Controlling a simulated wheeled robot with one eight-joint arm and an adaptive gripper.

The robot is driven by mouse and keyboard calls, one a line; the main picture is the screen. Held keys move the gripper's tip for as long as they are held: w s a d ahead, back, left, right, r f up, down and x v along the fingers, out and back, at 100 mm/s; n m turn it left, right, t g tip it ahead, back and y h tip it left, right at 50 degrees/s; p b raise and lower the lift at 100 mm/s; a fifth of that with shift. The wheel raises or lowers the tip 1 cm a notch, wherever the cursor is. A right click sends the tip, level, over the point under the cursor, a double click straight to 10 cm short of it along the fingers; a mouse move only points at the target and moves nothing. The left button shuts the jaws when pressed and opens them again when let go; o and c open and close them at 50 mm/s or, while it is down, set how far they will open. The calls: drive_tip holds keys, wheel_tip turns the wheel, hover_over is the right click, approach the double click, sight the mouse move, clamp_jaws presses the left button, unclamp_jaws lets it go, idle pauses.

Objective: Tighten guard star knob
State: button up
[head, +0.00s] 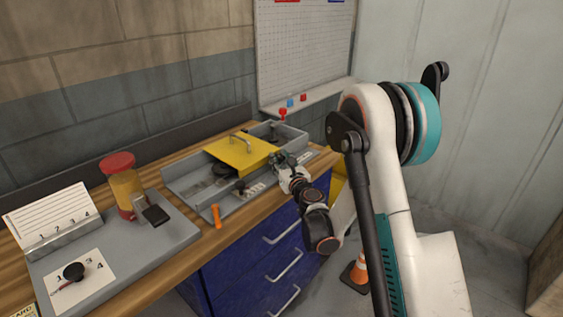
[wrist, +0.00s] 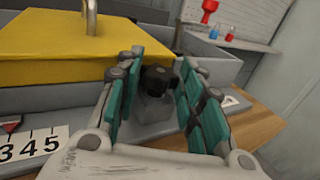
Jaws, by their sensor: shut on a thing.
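The black guard star knob (wrist: 158,78) sits between my two finger pads in the wrist view, on top of a grey block (wrist: 153,107). My gripper (wrist: 160,66) is shut on the knob, with green pads on its left and right sides. In the head view my gripper (head: 281,160) is at the right front corner of the yellow guard (head: 236,154) and hides the knob. The guard, with a metal handle on top, lies over the grey tray-like fixture (head: 190,182); it also fills the upper left of the wrist view (wrist: 55,50).
Another black knob (head: 240,187) and an orange-handled tool (head: 216,215) are at the fixture's front. An orange cone (head: 359,272) is on the floor.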

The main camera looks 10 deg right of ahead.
drive_tip(key=o, duration=1.1)
drive_tip(key=shift+c, duration=0.2)
